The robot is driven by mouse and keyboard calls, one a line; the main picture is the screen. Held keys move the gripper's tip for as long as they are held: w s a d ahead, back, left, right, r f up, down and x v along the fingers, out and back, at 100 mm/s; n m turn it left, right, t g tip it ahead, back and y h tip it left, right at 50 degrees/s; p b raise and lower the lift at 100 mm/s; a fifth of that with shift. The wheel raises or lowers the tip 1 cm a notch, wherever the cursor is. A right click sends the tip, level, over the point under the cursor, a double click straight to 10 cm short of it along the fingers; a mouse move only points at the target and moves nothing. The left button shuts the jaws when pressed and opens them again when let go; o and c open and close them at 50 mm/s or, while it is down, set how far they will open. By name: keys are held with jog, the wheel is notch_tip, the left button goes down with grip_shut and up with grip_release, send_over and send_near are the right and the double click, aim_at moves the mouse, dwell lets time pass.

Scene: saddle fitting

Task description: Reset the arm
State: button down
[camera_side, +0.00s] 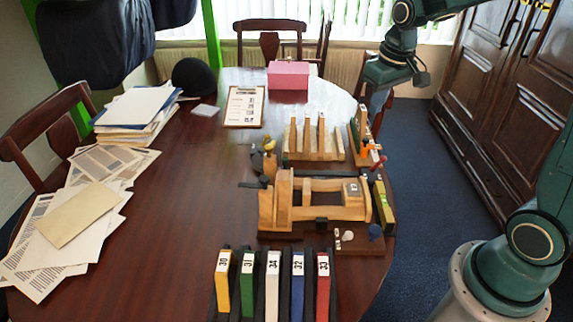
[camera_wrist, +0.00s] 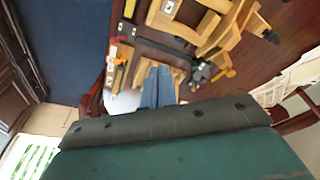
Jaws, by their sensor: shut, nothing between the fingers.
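My gripper (camera_side: 377,104) hangs above the far right edge of the table, behind the small wooden rack, with its fingers pointing down. In the wrist view its two blue-grey fingers (camera_wrist: 157,86) lie together, with nothing seen between them. The wooden saddle fixture (camera_side: 280,205) stands on the right half of the table, well nearer the side camera than the gripper. It also shows at the top of the wrist view (camera_wrist: 172,25). A slotted wooden rack (camera_side: 300,152) stands just beyond it. The gripper appears apart from both.
Several numbered coloured plates, including a yellow one (camera_side: 222,285), stand in dark holders at the near edge. A pink box (camera_side: 288,75), a clipboard (camera_side: 244,106) and loose papers (camera_side: 75,215) lie on the table (camera_side: 190,190). Wooden cabinets (camera_side: 487,85) stand at right. The table's middle left is clear.

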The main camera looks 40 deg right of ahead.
jog(key=s+a+r+t, duration=0.1)
jog(key=s+a+r, duration=0.1)
jog(key=s, duration=0.4)
jog(key=s+a+r+n+t, duration=0.1)
jog(key=s+a+r, duration=0.1)
jog(key=s+a, duration=0.2)
jog(key=s+a+r+t, duration=0.1)
jog(key=s+a+r, duration=0.1)
jog(key=s, duration=0.7)
jog(key=shift+s+a+n+y, duration=0.15)
jog(key=shift+a+n+y, duration=0.2)
jog(key=shift+a, duration=0.5)
